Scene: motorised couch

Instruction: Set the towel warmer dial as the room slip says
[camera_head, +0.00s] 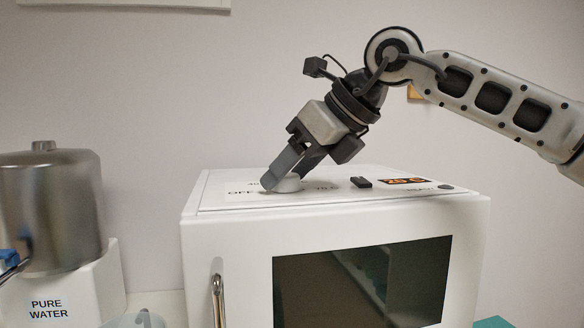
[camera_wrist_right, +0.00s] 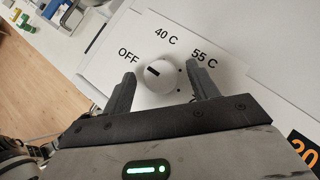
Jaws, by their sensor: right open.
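The towel warmer (camera_head: 230,250) is a white box with a dark window. Its round white dial (camera_head: 287,185) is on the top panel and also shows in the right wrist view (camera_wrist_right: 158,82). The dial's short black mark is on the side towards OFF; its exact setting is hard to tell. OFF, 40 C and 55 C labels surround it, and a 70 C label shows in the head view. My right gripper (camera_wrist_right: 161,73) is open, with one finger on either side of the dial; contact is unclear. No readable room slip is in view. My left gripper is not in view.
An orange display (camera_head: 405,181) and a small black block (camera_head: 361,182) are on the warmer's top, right of the dial. A metal tank (camera_head: 50,205) on a white base marked PURE WATER (camera_head: 75,295) stands at left. A metal handle (camera_head: 217,300) is on the warmer's front.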

